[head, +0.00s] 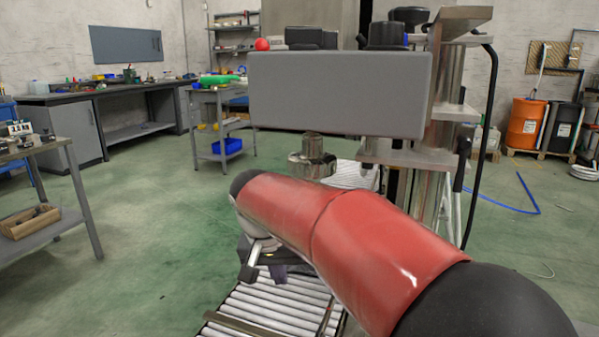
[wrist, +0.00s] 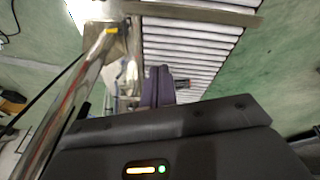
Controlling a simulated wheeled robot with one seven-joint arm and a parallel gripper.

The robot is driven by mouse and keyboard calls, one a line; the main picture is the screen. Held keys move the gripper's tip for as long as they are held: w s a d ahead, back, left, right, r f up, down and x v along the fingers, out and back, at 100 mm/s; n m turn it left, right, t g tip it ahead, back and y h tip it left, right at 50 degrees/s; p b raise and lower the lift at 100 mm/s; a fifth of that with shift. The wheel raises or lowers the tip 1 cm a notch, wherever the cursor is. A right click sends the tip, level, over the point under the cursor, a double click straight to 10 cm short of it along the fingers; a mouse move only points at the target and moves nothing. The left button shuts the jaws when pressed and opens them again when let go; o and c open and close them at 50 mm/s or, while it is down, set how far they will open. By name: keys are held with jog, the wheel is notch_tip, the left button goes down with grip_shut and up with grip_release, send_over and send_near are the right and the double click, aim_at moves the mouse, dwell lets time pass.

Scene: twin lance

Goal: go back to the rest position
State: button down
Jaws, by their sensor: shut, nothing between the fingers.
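My gripper (wrist: 160,72) shows in the wrist view as dark fingers closed together, with nothing held between them. They are over the white roller conveyor (wrist: 195,52). In the head view my red arm reaches forward from the lower right, and the wrist hangs down at its far end. The gripper there is mostly hidden behind the arm, above the conveyor (head: 262,308). I cannot tell the exact height of the fingers above the rollers.
A grey machine head (head: 340,95) on a steel column (head: 435,180) stands close behind my arm. A cart (head: 221,125) and a workbench (head: 130,100) are at the back left, a table (head: 50,228) at the left. Green floor (head: 150,215) is clear between them.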

jog(key=s+d+r+t+y, duration=0.1)
jog(key=s+d+r+y, duration=0.1)
jog(key=s+d, duration=1.05)
jog(key=s+d+f+t, duration=0.1)
jog(key=s+d+f, duration=0.4)
jog(key=s+d, duration=0.2)
jog(key=shift+s+n+t, duration=0.3)
jog(key=shift+s, duration=0.8)
jog(key=shift+d, duration=0.1)
